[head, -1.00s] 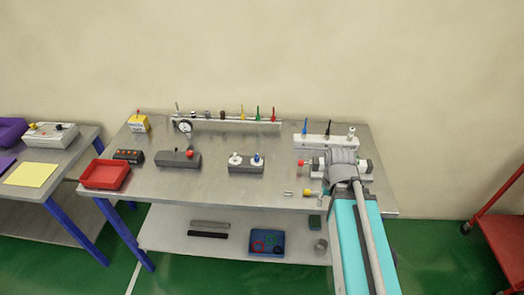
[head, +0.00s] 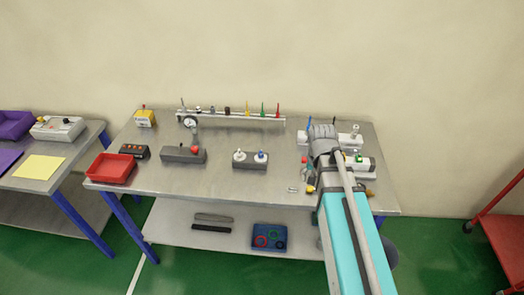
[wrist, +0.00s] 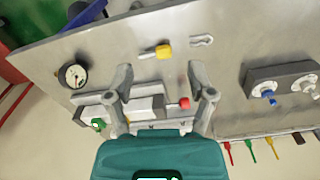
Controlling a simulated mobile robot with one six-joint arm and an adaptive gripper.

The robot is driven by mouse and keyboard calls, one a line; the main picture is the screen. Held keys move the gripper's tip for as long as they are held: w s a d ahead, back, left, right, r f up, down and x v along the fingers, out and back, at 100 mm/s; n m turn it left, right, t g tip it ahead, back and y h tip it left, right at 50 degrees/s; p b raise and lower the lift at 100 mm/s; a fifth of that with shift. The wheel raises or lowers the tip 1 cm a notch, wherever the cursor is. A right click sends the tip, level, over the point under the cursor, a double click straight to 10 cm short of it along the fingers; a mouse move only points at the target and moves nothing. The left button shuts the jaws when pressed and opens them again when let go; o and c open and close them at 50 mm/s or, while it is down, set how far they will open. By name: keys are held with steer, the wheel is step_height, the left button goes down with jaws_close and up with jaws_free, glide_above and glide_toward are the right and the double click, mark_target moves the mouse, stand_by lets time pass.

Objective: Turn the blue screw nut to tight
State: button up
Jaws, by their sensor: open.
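The blue screw nut (head: 260,156) sits on a dark grey block (head: 250,165), to the right of a white nut (head: 239,155). In the wrist view the blue nut (wrist: 270,98) is at the right, and its block (wrist: 275,76) reaches the picture's right edge. My gripper (wrist: 165,82) is open with nothing held, its fingers apart above a white fixture (wrist: 145,105) with a red knob (wrist: 184,103). It is clear of the blue nut, to the nut's right in the head view, where my arm hides the fingers. How tight the nut is cannot be told.
A rail of coloured pegs (head: 235,118) runs along the back of the table. A block with a red knob (head: 183,155) and a red tray (head: 111,168) stand left of the nut block. Bare table (head: 215,180) lies in front.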

steer(key=w+a+r+m+p, duration=0.2)
steer(key=w+a, duration=0.3)
steer(key=w, duration=0.1)
steer(key=w+a+r+m+p, duration=0.1)
steer(key=w+a+r+m, duration=0.15)
steer(key=w+a, duration=0.35)
steer(key=r+m+p, duration=0.1)
steer(key=m+p, duration=0.1)
steer(key=m, duration=0.2)
glide_above(261, 151)
steer(key=shift+w+a, duration=0.1)
steer(key=shift+f, duration=0.1)
step_height(261, 151, down, 14)
steer(key=b, duration=1.3)
steer(key=shift+r+b, duration=0.2)
steer(key=shift+b, duration=0.2)
jaws_close()
